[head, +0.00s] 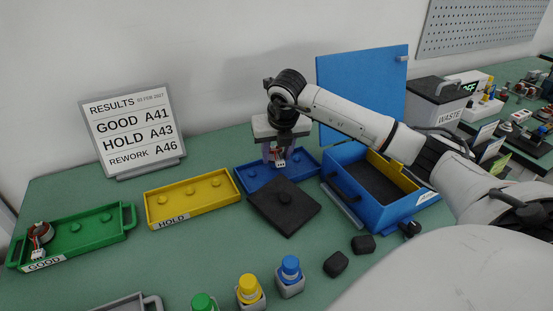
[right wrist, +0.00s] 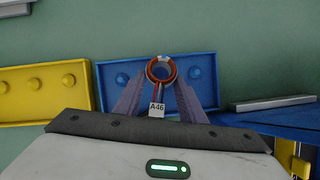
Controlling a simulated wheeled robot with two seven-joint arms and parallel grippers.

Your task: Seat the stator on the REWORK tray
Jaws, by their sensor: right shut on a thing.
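The stator (right wrist: 161,70), a copper-red ring with wires and a tag reading A46, is held between the fingers of my right gripper (right wrist: 160,97). In the head view this gripper (head: 279,158) points down over the blue tray (head: 250,181), and the stator's white connector shows there. In the right wrist view the ring overlaps the middle of the blue tray (right wrist: 110,101), with a blue peg showing on each side. I cannot tell whether the stator touches the tray. The results board (head: 131,130) lists REWORK A46. My left gripper is out of view.
A dark square plate (head: 285,206) lies before the blue tray. The yellow HOLD tray (head: 190,200) is empty; the green GOOD tray (head: 85,240) holds another stator (head: 40,234). An open blue box (head: 350,200) stands right. Capped bottles (head: 249,289) and black blocks (head: 337,263) are in front.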

